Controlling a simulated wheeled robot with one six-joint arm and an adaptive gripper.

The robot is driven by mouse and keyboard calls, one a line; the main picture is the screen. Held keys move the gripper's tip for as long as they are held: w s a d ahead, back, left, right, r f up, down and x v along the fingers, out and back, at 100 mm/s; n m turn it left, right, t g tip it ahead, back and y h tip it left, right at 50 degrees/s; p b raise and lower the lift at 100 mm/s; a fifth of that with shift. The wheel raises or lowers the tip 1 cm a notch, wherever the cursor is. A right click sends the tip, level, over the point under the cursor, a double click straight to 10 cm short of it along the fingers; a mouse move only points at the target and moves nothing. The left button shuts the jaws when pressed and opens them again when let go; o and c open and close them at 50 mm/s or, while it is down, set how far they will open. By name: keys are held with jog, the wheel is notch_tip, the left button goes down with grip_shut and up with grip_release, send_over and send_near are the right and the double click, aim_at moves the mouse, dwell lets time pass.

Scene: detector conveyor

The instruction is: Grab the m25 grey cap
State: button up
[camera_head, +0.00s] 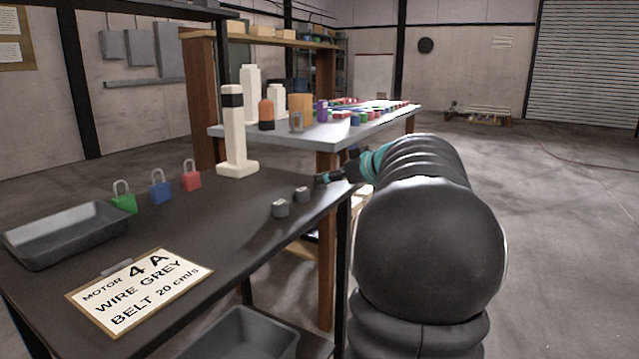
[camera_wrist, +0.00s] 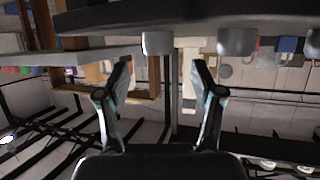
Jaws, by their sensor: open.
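The nearer cap (camera_head: 280,208) looks slightly larger than the farther cap (camera_head: 302,194); no size marking is readable, so I cannot tell which is m25. My gripper (camera_head: 325,180) is at the table's right edge, just right of the farther cap and apart from it. In the wrist view, which looks upside down, my gripper (camera_wrist: 160,68) is open and empty. One grey cap (camera_wrist: 158,43) appears ahead between the fingertips, and another grey cap (camera_wrist: 237,41) sits to the right.
The dark table (camera_head: 235,215) also holds a grey tray (camera_head: 60,240), green, blue and red padlocks (camera_head: 160,190), a white post (camera_head: 236,130) and a sign clipboard (camera_head: 140,290). A light table (camera_head: 350,128) with many items stands behind. The tabletop around the caps is clear.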

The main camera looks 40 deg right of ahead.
jog(key=shift+f+p+x, duration=0.2)
jog(key=shift+p+x, duration=0.35)
jog(key=shift+x, duration=2.15)
jog(key=shift+s+d, duration=0.1)
jog(key=c, duration=1)
